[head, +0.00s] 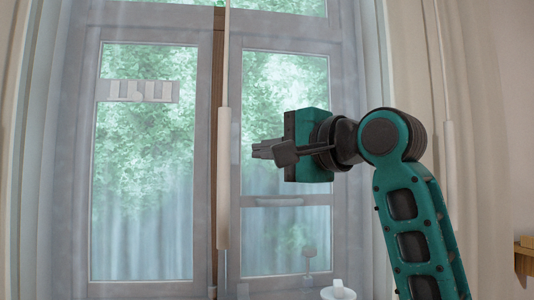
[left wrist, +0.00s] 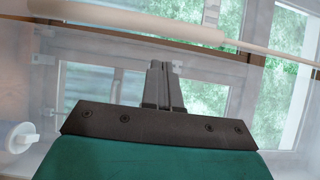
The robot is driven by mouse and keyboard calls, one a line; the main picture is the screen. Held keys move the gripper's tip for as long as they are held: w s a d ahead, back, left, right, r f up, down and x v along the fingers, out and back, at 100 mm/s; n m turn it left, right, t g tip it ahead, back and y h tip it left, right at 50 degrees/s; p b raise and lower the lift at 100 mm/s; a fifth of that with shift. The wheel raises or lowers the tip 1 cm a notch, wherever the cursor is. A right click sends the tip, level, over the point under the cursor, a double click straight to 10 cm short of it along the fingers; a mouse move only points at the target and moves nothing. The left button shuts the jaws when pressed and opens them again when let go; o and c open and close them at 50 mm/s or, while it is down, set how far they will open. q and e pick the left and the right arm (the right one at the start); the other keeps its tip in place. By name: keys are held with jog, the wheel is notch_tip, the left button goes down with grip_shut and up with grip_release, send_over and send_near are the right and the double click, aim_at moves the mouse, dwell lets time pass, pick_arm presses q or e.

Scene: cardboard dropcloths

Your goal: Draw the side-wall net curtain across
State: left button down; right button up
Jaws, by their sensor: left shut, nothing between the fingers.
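The net curtain (head: 60,150) is a sheer, pale veil over the window, with soft folds at the left. I cannot tell exactly where its free edge lies. A white draw wand (head: 224,175) hangs upright in front of the middle of the window, thin above and thicker below. In the left wrist view the wand (left wrist: 130,18) crosses the top, beyond the fingertips. My left gripper (head: 262,150) is shut and empty, to the right of the wand, with its fingers pointing left towards it. A gap shows between them. My right gripper is in neither view.
A beige drape (head: 415,60) hangs at the right, with a second pale wand (head: 449,170) before it. A small white object (head: 338,291) stands low at the bottom. A wooden piece (head: 524,258) shows at the right edge. The space left of my gripper looks clear.

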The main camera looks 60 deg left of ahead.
pick_arm(q)
jog(key=p+v, duration=0.1)
jog(key=v, duration=0.9)
jog(key=shift+w+d, duration=0.15)
jog(key=shift+w, duration=0.05)
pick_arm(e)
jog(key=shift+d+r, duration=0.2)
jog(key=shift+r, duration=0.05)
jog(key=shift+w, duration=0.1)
